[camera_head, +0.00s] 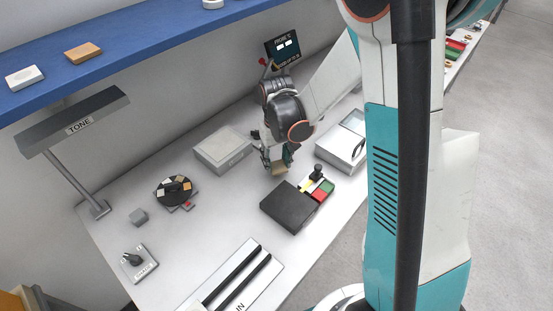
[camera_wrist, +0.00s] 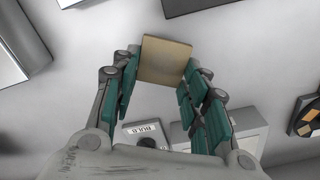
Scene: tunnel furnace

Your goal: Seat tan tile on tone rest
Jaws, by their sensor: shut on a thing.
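My gripper (camera_head: 274,163) is shut on the tan tile (camera_wrist: 165,60), a flat square piece held between the teal fingers (camera_wrist: 160,72) in the wrist view. In the head view the tile (camera_head: 280,169) shows small at the fingertips, above the white table (camera_head: 237,192) behind the dark box. A lamp-like hood marked TONE (camera_head: 80,125) stands at the left on a slanted post. Which thing is the tone rest, I cannot tell for sure. A round black disc (camera_head: 172,199) with pale and tan patches lies right of the hood's post.
A dark box (camera_head: 284,212) with coloured pads beside it is in front of my gripper. Pale boxes stand left (camera_head: 224,149) and right (camera_head: 340,148). A blue shelf (camera_head: 150,42) overhangs the back.

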